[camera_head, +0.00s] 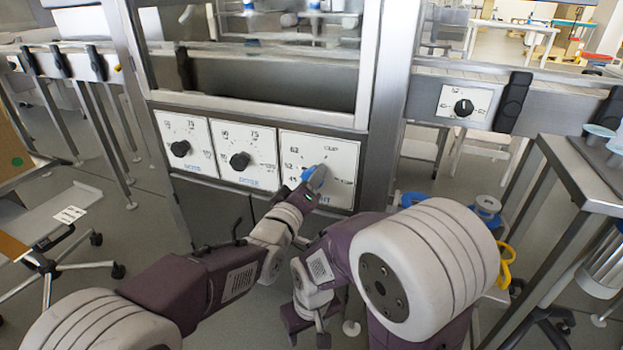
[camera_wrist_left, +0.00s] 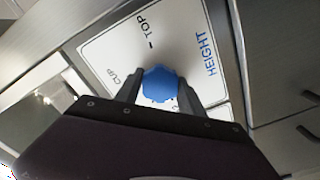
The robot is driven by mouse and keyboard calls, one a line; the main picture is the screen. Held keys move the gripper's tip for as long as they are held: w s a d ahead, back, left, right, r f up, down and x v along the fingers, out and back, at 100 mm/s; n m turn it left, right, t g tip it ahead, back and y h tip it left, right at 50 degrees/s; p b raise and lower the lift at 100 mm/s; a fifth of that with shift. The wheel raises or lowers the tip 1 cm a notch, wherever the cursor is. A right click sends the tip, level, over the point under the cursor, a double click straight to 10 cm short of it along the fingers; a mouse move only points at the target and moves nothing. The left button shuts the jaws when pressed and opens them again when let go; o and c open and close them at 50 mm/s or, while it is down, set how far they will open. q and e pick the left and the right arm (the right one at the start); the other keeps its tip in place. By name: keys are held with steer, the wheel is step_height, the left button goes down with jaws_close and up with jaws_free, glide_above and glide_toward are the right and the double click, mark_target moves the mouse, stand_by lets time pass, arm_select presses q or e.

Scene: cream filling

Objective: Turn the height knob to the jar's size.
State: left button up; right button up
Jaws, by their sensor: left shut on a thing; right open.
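The height knob is blue (camera_head: 308,174) and sits on the right-hand white dial panel (camera_head: 300,146) of the machine front. In the left wrist view the knob (camera_wrist_left: 160,84) lies between the two fingers, beside the printed words HEIGHT, TOP and CUP. My left gripper (camera_head: 316,177) is shut on the knob. The fingers and hand cover part of the dial, and I cannot tell which mark the knob points to. My right gripper (camera_head: 306,322) is open and empty, low in front of the machine. I cannot pick out the jar with certainty.
Two more dial panels with black knobs (camera_head: 180,148) (camera_head: 240,160) are left of the height panel. Another black knob (camera_head: 463,108) is on the rail at right. A metal table (camera_head: 585,178) stands at right. A wheeled trolley (camera_head: 45,225) is at left.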

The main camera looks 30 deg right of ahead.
arm_select(q)
steer(key=shift+n, duration=0.6)
arm_select(e)
steer(key=shift+r, duration=0.1)
arm_select(q)
steer(key=shift+f+n, duration=0.1)
steer(key=shift+n, duration=0.2)
steer(key=o, duration=1.4)
steer(key=shift+c, duration=0.2)
